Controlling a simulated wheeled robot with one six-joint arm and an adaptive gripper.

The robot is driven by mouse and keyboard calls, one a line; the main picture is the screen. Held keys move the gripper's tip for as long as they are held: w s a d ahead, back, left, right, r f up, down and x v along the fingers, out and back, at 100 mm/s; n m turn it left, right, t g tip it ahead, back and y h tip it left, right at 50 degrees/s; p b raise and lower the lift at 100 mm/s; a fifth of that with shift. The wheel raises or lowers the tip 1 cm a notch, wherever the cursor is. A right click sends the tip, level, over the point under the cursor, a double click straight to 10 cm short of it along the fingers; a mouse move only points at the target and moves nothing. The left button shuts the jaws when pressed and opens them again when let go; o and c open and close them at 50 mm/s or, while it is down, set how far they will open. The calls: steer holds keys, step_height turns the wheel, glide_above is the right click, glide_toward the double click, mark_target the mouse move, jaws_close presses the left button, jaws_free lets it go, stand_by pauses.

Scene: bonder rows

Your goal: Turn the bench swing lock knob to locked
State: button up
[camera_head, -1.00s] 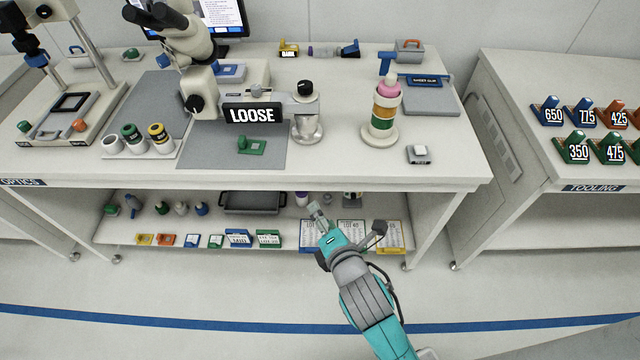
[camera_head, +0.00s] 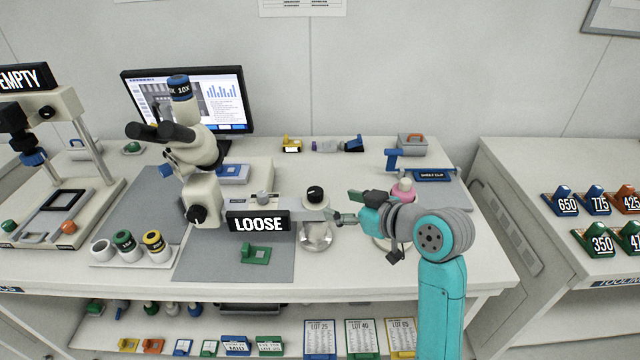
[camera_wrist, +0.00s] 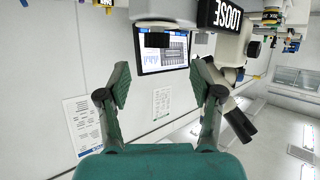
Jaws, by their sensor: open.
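The bench swing lock knob (camera_head: 315,193) is black with a light mark on top. It sits on the end of the boom arm above a silver post (camera_head: 316,236). A black sign (camera_head: 258,222) on the boom reads LOOSE. My gripper (camera_head: 345,212) is just right of the knob and slightly lower, apart from it. In the wrist view, which is upside down, my open gripper (camera_wrist: 160,75) has its two fingers spread wide and empty. The black knob (camera_wrist: 157,40) appears ahead near the top, between the finger lines. The sign (camera_wrist: 228,14) shows beside it.
The microscope (camera_head: 195,150) stands left of the knob, with a monitor (camera_head: 215,100) behind. A stacked pink-topped tower (camera_head: 403,188) is partly hidden behind my wrist. A green fixture (camera_head: 256,254) lies on the grey mat in front. Bench space behind the knob is fairly clear.

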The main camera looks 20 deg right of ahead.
mark_target(316, 191)
steer(key=shift+m, duration=0.3)
steer(key=x, duration=0.3)
steer(key=r+x, duration=0.1)
steer(key=x, duration=0.6)
steer(key=shift+w, duration=0.5)
steer(key=c, duration=1.2)
